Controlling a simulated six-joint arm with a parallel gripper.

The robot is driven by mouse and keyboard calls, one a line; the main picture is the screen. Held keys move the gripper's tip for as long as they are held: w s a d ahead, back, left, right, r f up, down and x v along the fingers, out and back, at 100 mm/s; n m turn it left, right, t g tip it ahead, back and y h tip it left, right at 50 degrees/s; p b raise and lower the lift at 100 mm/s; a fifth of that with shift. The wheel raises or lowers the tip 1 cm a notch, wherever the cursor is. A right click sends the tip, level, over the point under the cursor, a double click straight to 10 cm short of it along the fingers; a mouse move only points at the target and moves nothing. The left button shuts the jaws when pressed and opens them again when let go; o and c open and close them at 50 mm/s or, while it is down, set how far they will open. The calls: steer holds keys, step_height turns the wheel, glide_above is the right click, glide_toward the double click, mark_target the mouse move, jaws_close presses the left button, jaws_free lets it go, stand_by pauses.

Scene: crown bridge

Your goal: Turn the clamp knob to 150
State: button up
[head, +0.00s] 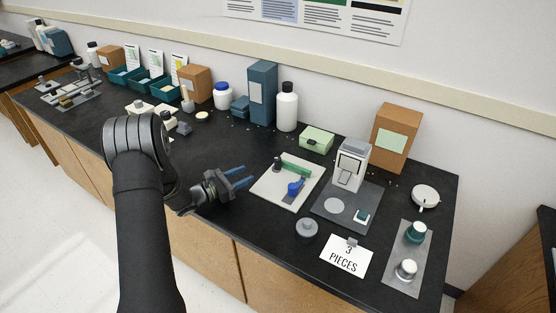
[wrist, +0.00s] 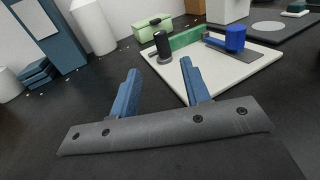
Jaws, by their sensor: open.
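A white board (head: 265,191) lies on the black bench, and its near corner also shows in the wrist view (wrist: 225,79). On it are a green bar (head: 297,168), a blue upright part (head: 294,188) and a small dark cylinder (head: 277,163). In the wrist view the dark cylinder (wrist: 162,46) stands upright by the left end of the green bar (wrist: 186,38); the blue part (wrist: 235,39) is to its right. I cannot tell which one is the clamp knob, and no scale is readable. My gripper (head: 246,176) is open and empty, left of the board, its blue fingers pointing toward it.
A grey device (head: 351,165) on a dark plate stands right of the board. A round grey piece (head: 306,228) and a "3 PIECES" card (head: 345,257) are in front. A green box (head: 316,139), white bottle (head: 287,107) and blue box (head: 262,92) stand behind. The bench around my gripper is clear.

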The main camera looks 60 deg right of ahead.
mark_target(278, 158)
steer(key=x, duration=1.5)
steer(key=shift+a, duration=0.1)
jaws_close()
